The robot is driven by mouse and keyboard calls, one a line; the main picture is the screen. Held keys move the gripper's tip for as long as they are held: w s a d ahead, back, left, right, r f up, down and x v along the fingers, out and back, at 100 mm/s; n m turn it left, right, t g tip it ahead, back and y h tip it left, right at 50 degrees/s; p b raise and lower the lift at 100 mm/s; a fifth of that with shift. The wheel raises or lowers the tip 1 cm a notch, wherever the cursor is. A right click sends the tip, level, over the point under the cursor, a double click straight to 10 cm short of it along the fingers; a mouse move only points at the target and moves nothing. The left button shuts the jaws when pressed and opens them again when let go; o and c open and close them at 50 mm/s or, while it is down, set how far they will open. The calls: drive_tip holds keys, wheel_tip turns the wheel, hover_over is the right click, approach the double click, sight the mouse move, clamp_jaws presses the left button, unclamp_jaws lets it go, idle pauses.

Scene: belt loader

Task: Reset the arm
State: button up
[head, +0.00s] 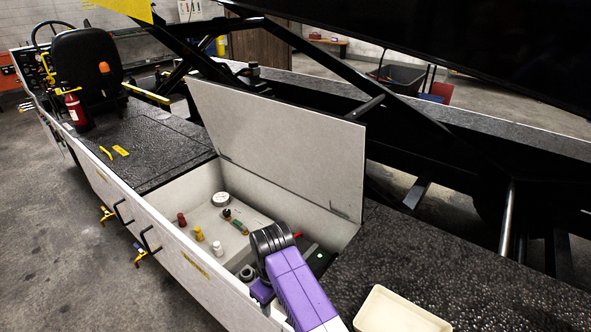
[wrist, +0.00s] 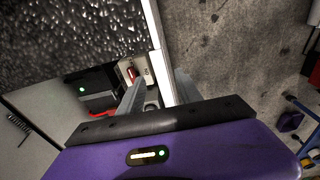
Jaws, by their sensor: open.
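My arm (head: 300,290), purple with a black joint, reaches over the front part of an open bin in the loader's side. In the wrist view my gripper (wrist: 158,92) is open, with its two grey fingers apart and nothing seen held between them. The bin's pale outer wall edge (wrist: 164,62) appears between and beyond the fingers; I cannot tell how far below it is. A small plate with a red switch (wrist: 131,73) and a black box with a green light (wrist: 92,90) lie beyond the left finger. In the head view the fingertips are hidden.
The bin's lid (head: 285,135) stands open at the back. Several small fittings, a white roll (head: 221,199) and a green-handled item (head: 239,226) lie on the bin floor. A cream tray (head: 400,313) sits on the black deck at right. Black lift beams cross above and behind.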

drive_tip(key=w+a+r+m+t+y, duration=0.2)
drive_tip(key=w+a+r+t+y, duration=0.2)
drive_tip(key=w+t, duration=0.25)
drive_tip(key=s+d+r+m+t+h+b, duration=0.1)
drive_tip(key=s+d+r+m+t+b, duration=0.15)
drive_tip(key=s+d, duration=0.85)
drive_tip(key=s+d+r+m+t+h+b, duration=0.1)
drive_tip(key=s+d+r+m+t+b, duration=0.2)
drive_tip(key=s+d, duration=0.85)
drive_tip(key=s+d+r+m+t+h+b, duration=0.1)
drive_tip(key=s+d+m+t+b, duration=0.3)
drive_tip(key=s, duration=1.3)
drive_tip(key=s+d+f+n+g+h, duration=0.1)
drive_tip(key=s+d+f+g, duration=0.1)
drive_tip(key=s, duration=0.7)
drive_tip(key=shift+d+f, duration=0.45)
drive_tip(key=shift+f, duration=0.15)
